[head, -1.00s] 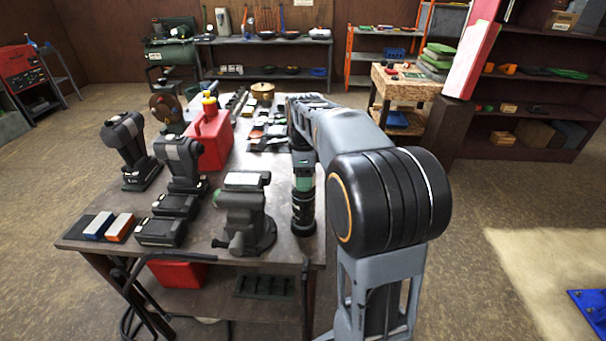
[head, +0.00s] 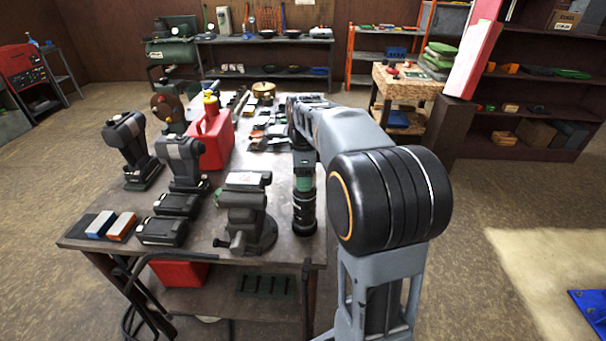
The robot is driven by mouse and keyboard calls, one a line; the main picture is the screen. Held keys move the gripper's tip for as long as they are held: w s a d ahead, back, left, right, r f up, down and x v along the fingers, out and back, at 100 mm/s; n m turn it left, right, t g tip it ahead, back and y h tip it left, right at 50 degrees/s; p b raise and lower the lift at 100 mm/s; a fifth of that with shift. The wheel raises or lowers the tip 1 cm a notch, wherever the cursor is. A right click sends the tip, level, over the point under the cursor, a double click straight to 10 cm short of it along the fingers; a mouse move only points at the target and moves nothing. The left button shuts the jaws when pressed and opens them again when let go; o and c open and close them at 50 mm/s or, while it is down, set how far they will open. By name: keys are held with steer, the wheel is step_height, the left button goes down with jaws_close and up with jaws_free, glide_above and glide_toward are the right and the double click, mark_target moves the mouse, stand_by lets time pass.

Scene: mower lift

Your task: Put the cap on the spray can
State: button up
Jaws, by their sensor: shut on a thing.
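My arm reaches over the right side of the workbench (head: 215,262), and its dark far end shows near the bench's right edge. My gripper cannot be made out; the arm's own links cover that area. A dark upright cylinder with a teal-green upper part (head: 304,205) shows below the far end of my arm. I cannot tell whether it is the spray can or whether my arm touches it. The cap cannot be picked out.
A vise (head: 246,215) stands at the bench's front, left of the cylinder. Cordless tools (head: 186,160), batteries (head: 163,231) and a red fuel can (head: 214,135) stand farther left. Small items crowd the back. A wooden-topped table (head: 408,82) and shelves (head: 540,105) stand at right.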

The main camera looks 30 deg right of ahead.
steer(key=shift+f+b, duration=0.4)
steer(key=shift+f, duration=0.25)
steer(key=o, duration=0.6)
steer(key=shift+r, duration=0.15)
step_height(320, 180, up, 11)
steer(key=p, duration=0.9)
stand_by(0.4)
